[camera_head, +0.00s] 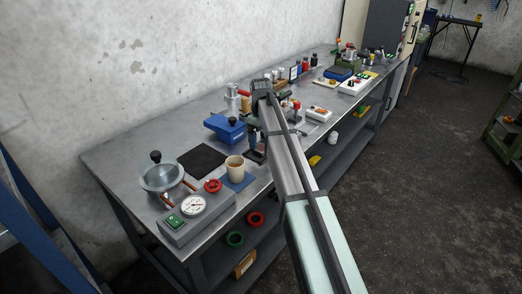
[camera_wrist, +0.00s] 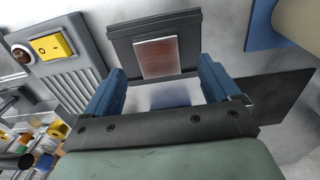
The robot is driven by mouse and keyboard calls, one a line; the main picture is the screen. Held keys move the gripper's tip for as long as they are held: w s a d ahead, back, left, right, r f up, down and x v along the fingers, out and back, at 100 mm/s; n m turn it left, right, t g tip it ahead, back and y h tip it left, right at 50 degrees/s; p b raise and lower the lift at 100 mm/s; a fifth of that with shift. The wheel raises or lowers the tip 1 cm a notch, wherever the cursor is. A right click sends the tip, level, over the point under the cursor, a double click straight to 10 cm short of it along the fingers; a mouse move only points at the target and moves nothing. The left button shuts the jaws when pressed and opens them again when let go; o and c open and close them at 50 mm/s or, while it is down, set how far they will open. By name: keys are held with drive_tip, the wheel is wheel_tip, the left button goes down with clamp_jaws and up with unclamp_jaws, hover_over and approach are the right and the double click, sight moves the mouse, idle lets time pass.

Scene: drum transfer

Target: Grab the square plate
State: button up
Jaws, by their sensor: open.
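A small reddish-brown square plate (camera_wrist: 160,58) with a pale edge lies on a larger dark square base (camera_wrist: 124,44) in the wrist view. My gripper (camera_wrist: 160,88) is open, its two blue fingers apart on either side below the plate in that picture. Nothing is held between them; I cannot tell how high they are above the plate. In the head view my gripper (camera_head: 255,145) points down over the bench, next to a dark base (camera_head: 252,157). My arm hides part of that area, and the reddish plate cannot be made out there.
A grey vented box (camera_wrist: 75,67) with a yellow switch stands left in the wrist view. On the bench (camera_head: 205,165) are a cup (camera_head: 235,166) on a blue mat, a black mat (camera_head: 202,158), a blue device (camera_head: 224,127) and a gauge box (camera_head: 193,206).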

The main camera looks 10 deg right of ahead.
sight(261, 147)
drive_tip(key=shift+f, duration=1.85)
drive_tip(key=c, duration=1.5)
drive_tip(key=shift+r, duration=0.1)
